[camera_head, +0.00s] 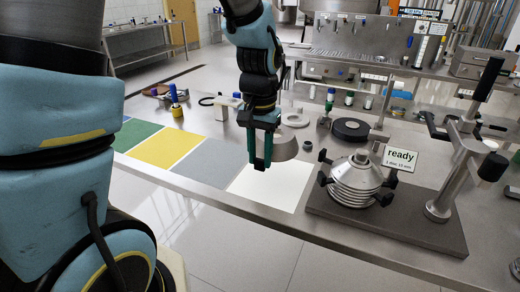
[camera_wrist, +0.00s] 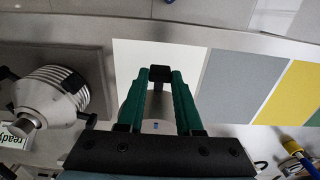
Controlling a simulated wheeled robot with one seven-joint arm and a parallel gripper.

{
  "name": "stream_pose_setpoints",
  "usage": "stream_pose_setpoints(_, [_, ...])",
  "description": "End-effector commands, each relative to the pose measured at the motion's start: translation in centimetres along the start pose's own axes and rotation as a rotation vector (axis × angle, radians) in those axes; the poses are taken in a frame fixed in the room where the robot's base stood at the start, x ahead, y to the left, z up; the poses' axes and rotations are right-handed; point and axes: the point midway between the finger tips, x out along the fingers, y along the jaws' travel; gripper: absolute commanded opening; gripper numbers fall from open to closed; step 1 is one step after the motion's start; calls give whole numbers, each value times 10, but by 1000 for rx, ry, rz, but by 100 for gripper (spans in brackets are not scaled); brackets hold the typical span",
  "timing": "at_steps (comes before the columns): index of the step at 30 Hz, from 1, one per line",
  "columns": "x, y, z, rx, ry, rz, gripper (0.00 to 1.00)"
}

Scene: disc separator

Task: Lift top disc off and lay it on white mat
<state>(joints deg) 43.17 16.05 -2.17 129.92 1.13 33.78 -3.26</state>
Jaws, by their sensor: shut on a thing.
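My gripper (camera_head: 262,165), with green fingers, hangs over the far part of the white mat (camera_head: 280,190). In the wrist view its fingers (camera_wrist: 160,78) close on a small dark piece between their tips. The top disc (camera_head: 285,146), a pale grey cone, is right behind the fingers at the mat's far edge; part of it is hidden by them. Whether it touches the mat is unclear. The remaining stack of ribbed conical discs (camera_head: 355,182) stands on its base to the right and shows at left in the wrist view (camera_wrist: 45,92).
Grey (camera_head: 212,163), yellow (camera_head: 166,145) and green mats lie to the left. A "ready" sign (camera_head: 400,157), a black ring (camera_head: 350,128) and a metal post with black handles (camera_head: 455,165) stand near the stack. The white mat's front part is bare.

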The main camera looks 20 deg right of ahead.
Motion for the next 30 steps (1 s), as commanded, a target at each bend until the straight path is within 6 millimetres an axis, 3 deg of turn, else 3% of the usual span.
stream_pose_setpoints(1, [12,0,0,0,-3,0,0])
stream_pose_setpoints(11, [28,0,0,0,0,0,0])
stream_pose_setpoints(21, [58,0,1,0,-1,0,0])
stream_pose_setpoints(30, [61,0,1,0,-1,0,0])
